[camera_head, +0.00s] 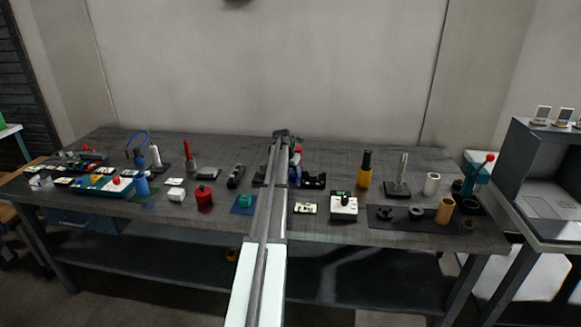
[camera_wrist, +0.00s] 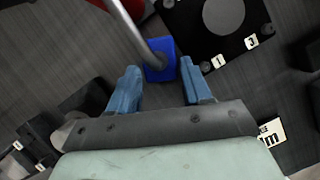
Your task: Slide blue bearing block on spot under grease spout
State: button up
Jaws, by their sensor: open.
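The blue block (camera_wrist: 165,72) lies on the dark table in the wrist view, ahead of my gripper. My gripper (camera_wrist: 160,80) is open, with one blue finger to each side of the block's near end. I cannot tell whether either finger touches it. A bent grey tube (camera_wrist: 137,35) comes in from the top and its end overlaps the block; the gap between them cannot be judged. A red part (camera_wrist: 131,8) shows beside the tube. The marked spot is not visible. In the head view my arm hides most of this area; a blue patch (camera_head: 294,178) shows beside it.
Dark objects (camera_wrist: 85,103) sit left of my gripper. In the head view, a red pot (camera_head: 204,197) and a black-topped orange bottle (camera_head: 365,170) stand on the crowded table.

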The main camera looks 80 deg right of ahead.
jog(key=shift+s+d+f, duration=0.15)
jog(key=shift+d+f, duration=0.05)
jog(key=shift+f, duration=0.35)
jog(key=c, duration=0.9)
jog(key=o, duration=1.3)
jog(key=shift+o, duration=0.2)
jog(key=shift+s, duration=0.1)
jog(key=v, duration=1.4)
jog(key=shift+f, duration=0.1)
